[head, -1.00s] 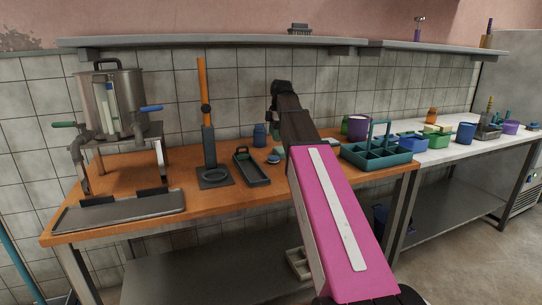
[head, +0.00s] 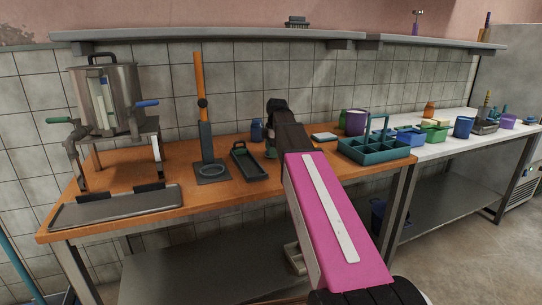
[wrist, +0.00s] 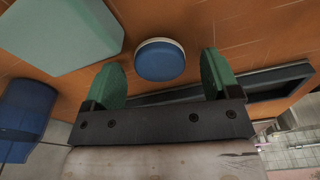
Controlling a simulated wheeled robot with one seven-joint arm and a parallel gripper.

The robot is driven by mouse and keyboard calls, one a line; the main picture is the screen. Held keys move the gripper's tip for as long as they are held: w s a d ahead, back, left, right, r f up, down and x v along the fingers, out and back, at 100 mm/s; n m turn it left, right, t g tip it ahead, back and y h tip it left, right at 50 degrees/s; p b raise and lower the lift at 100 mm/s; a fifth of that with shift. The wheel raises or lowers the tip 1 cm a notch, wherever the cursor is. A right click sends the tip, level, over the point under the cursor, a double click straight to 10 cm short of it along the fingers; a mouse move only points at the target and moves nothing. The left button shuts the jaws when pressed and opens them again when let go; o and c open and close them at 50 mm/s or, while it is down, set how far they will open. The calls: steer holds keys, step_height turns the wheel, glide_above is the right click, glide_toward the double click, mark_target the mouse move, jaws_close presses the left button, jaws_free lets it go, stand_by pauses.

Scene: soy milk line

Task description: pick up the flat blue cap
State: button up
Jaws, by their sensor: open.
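The flat blue cap (wrist: 160,60) is round with a pale rim. In the wrist view it lies on the orange-brown worktop, in the gap between the two green fingers of my gripper (wrist: 161,82). The fingers are spread apart, one on each side of it, with visible space on both sides. My gripper is open and holds nothing. In the head view, my gripper (head: 272,150) is low over the bench beside the dark tray, mostly behind my arm, and the cap is hidden there.
The dark tray (head: 247,170) lies left of my gripper, and a blue bottle (head: 257,131) stands behind it. In the wrist view, a pale green object (wrist: 60,35) and a blue object (wrist: 22,115) are at left.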

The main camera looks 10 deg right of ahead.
steer(key=shift+a+f, duration=0.1)
steer(key=shift+f, duration=0.55)
steer(key=c, duration=1)
steer(key=shift+r, duration=0.2)
